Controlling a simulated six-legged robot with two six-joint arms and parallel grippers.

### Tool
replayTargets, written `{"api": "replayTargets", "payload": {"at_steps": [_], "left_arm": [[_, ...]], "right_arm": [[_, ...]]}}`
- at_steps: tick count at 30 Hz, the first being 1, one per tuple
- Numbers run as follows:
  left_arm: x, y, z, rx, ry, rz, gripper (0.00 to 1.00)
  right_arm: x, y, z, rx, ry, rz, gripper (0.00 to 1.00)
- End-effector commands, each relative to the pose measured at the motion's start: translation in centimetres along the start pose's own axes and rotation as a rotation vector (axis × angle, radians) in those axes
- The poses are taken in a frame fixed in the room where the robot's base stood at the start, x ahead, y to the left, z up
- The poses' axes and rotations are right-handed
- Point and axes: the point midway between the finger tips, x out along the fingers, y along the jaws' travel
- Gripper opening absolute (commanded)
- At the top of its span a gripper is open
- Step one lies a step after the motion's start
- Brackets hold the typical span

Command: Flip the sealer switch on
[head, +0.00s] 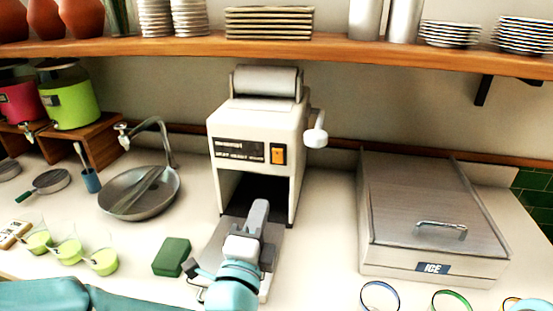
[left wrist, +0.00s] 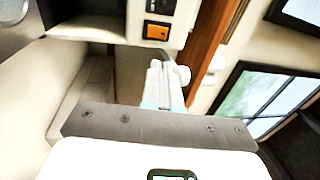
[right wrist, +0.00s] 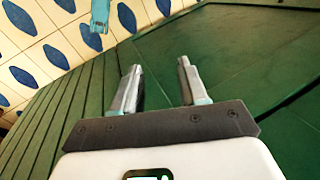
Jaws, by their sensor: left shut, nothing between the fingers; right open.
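The sealer (head: 228,130) is a cream machine with a roll on top, a dark opening below and a side lever. Its orange switch (head: 278,154) sits on the front at the right end of a black label panel. The switch also shows in the left wrist view (left wrist: 157,32); I cannot tell which way it is set. My left gripper (head: 260,203) is shut and empty, in front of the sealer's opening, below the switch and apart from it. Its closed fingers also show in the left wrist view (left wrist: 157,65). My right gripper (right wrist: 158,75) is open and empty, away from the counter.
A green sponge (head: 171,257) lies left of my left gripper. Cups of green drink (head: 68,250) and a sink basin (head: 140,205) are farther left. A metal ice bin (head: 430,210) stands on the right. A wooden shelf (head: 330,47) with dishes runs above the sealer.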

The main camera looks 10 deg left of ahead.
Motion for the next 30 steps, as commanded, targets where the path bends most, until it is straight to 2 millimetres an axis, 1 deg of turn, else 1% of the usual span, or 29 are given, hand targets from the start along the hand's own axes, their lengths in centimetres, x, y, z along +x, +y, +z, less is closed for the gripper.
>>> {"api": "replayTargets", "payload": {"at_steps": [9,11,14,17,24,30], "left_arm": [[-0.6,-0.1,0.0,0.000,0.001,0.000,0.00],[-0.4,-0.2,0.0,0.000,0.000,0.000,0.00],[0.6,-0.2,0.1,0.001,-0.002,0.001,0.00],[2.4,-0.3,0.1,0.001,-0.002,0.001,0.00],[7.9,-0.3,0.1,0.000,-0.003,0.001,0.00],[11.7,-0.3,0.1,0.000,-0.001,0.002,0.00]], "right_arm": [[0.0,0.0,0.0,0.000,0.000,0.000,0.43],[-0.1,0.0,0.0,0.000,0.000,0.000,0.43],[-0.4,-0.1,0.0,0.000,0.000,0.000,0.43],[-0.9,-0.3,0.0,0.000,0.000,0.000,0.43],[-2.3,-0.8,0.1,0.000,0.000,0.000,0.43],[-3.5,-1.2,0.1,0.000,0.000,0.000,0.43]]}}
